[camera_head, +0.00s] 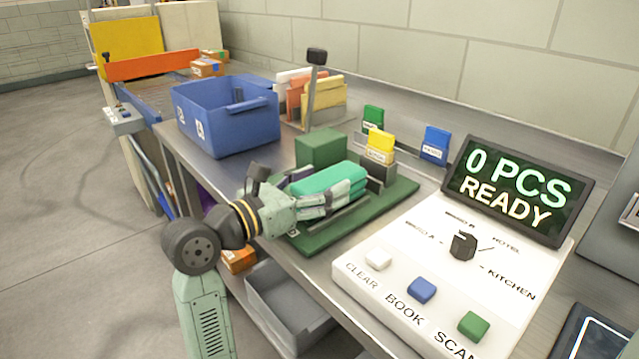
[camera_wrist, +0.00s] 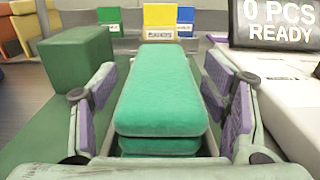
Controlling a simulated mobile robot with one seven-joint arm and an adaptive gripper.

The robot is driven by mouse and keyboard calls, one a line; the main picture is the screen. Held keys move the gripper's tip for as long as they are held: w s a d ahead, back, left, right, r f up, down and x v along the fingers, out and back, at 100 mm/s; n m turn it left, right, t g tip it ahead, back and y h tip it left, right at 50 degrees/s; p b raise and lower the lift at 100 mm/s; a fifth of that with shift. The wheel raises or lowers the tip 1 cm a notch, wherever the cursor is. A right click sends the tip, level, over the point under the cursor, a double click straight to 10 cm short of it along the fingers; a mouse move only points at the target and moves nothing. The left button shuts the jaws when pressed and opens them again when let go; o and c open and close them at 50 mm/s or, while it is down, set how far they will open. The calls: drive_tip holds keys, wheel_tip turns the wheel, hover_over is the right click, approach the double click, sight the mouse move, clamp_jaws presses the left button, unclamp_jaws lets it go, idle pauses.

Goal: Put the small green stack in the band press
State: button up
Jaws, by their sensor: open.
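The small green stack (camera_head: 318,178) is a pile of teal folded pieces lying on a dark green base plate (camera_head: 402,192) on the bench. In the wrist view the stack (camera_wrist: 162,92) lies lengthwise between my fingers, with several layers showing at its near end. My gripper (camera_head: 335,195) is open, with purple-padded fingers (camera_wrist: 160,85) on both sides of the stack. A narrow gap shows beside the right finger; whether the left one touches is unclear. A green block (camera_head: 322,148) and an upright lever with a black knob (camera_head: 317,56) stand behind; I cannot tell if they form the band press.
A blue bin (camera_head: 225,125) stands at the bench's left. Green, yellow and blue labelled cards (camera_head: 435,143) stand behind the plate. A white control panel (camera_head: 420,255) and a display (camera_head: 517,190) reading "0 PCS READY" are at the right. A grey bin (camera_head: 285,305) sits below.

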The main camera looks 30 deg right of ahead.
drive_tip(key=shift+r, duration=0.15)
drive_tip(key=s+a+b, duration=0.1)
drive_tip(key=a+b, duration=0.1)
drive_tip(key=a, duration=1)
drive_tip(key=shift+s+b, duration=0.35)
drive_tip(key=shift+b, duration=0.05)
